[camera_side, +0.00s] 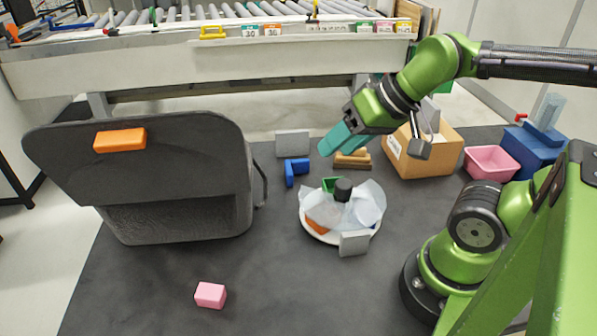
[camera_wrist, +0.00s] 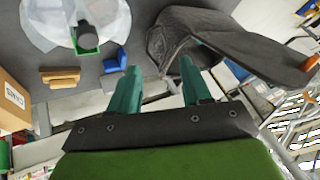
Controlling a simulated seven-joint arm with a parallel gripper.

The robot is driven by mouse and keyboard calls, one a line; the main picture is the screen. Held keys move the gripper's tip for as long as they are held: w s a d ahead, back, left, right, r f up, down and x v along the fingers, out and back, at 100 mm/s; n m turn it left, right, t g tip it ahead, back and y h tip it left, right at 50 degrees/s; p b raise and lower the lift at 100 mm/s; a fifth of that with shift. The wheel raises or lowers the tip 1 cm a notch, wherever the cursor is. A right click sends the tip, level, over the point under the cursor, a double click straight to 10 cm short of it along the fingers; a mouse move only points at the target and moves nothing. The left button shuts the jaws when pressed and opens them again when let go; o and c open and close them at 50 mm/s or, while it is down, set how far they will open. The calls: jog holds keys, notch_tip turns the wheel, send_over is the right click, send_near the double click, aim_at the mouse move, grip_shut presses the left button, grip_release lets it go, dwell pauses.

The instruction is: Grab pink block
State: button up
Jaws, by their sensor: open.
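The pink block (camera_side: 210,295) lies on the dark table at the front left in the side view, in front of the grey fabric panel. I cannot see it in the wrist view. My gripper (camera_side: 326,147) is up above the back middle of the table, well behind and to the right of the pink block. Its teal fingers stand apart with nothing between them in the wrist view (camera_wrist: 157,85).
A grey fabric panel (camera_side: 180,170) with an orange block (camera_side: 120,139) on it stands at left. A round white dish (camera_side: 310,232) holds clear film. A blue bracket (camera_side: 296,171), cardboard box (camera_side: 440,150) and pink bin (camera_side: 491,162) stand behind. The front middle is clear.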

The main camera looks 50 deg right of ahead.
jog(key=o, duration=0.7)
jog(key=shift+c, duration=0.2)
